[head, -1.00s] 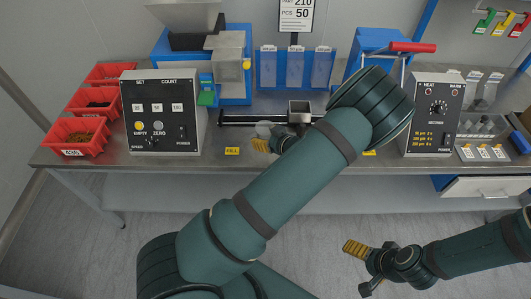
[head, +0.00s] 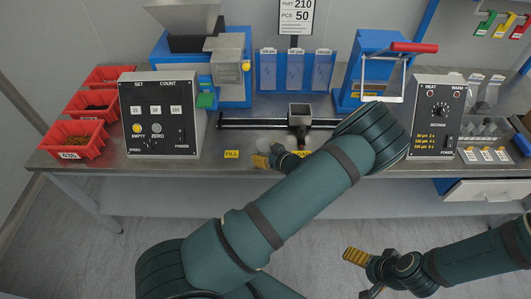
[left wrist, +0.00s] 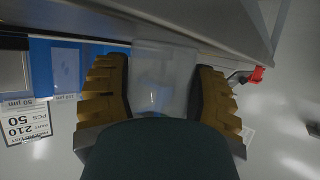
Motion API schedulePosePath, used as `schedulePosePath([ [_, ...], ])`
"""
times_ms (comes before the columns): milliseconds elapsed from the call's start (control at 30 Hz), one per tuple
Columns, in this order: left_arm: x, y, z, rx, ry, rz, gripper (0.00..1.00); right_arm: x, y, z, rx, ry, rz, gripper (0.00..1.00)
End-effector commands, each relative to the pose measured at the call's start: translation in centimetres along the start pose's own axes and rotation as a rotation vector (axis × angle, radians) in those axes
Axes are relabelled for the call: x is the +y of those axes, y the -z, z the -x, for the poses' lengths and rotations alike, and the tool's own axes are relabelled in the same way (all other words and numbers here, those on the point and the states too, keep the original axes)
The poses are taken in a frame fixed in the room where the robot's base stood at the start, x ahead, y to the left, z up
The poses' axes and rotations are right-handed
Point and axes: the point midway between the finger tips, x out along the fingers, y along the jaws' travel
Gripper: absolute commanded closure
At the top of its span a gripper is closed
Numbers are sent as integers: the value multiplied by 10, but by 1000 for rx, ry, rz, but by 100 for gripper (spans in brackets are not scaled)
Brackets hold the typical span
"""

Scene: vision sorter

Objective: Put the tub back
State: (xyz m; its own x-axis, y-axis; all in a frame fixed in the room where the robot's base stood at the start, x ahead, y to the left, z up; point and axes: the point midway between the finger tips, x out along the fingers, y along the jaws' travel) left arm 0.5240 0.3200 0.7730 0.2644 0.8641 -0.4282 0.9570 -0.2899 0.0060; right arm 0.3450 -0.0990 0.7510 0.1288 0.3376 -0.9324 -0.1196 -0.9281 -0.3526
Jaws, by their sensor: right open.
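A pale translucent vessel, apparently the tub, shows in the left wrist view (left wrist: 162,80) between the fingers of my left gripper (left wrist: 163,95). It spans the gap between both fingers. In the head view my left gripper (head: 280,160) is over the front of the bench, close to the yellow FILL label; the tub (head: 263,145) shows faintly beside its fingers, partly hidden by the gripper. My right gripper (head: 362,272) is open and empty, low in front of the bench at the right.
Red bins (head: 75,138) stand at the bench's left end beside the counter box (head: 160,115). The blue press (head: 378,65) and heat box (head: 433,115) stand right. The front bench strip is mostly clear.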

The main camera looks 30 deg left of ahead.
Motion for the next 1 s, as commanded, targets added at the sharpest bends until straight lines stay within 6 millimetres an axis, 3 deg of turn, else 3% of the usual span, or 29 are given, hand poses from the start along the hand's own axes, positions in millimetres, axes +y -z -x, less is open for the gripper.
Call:
schedulePosePath([
  [33, 0, 0, 0, -1, 0, 0, 21, 0, 0, 0, 0, 0, 0, 8],
  [67, 0, 0, 0, -1, 0, 0, 11, 0, 0, 0, 0, 0, 0, 8],
  [500, 1, 4, 5, -1, -2, 0, 11, -1, 0, 4, -1, 0, 0, 8],
  [1000, 1, 4, 99, -3, -2, 0, 11, -6, 3, 17, 4, -1, -3, 8],
])
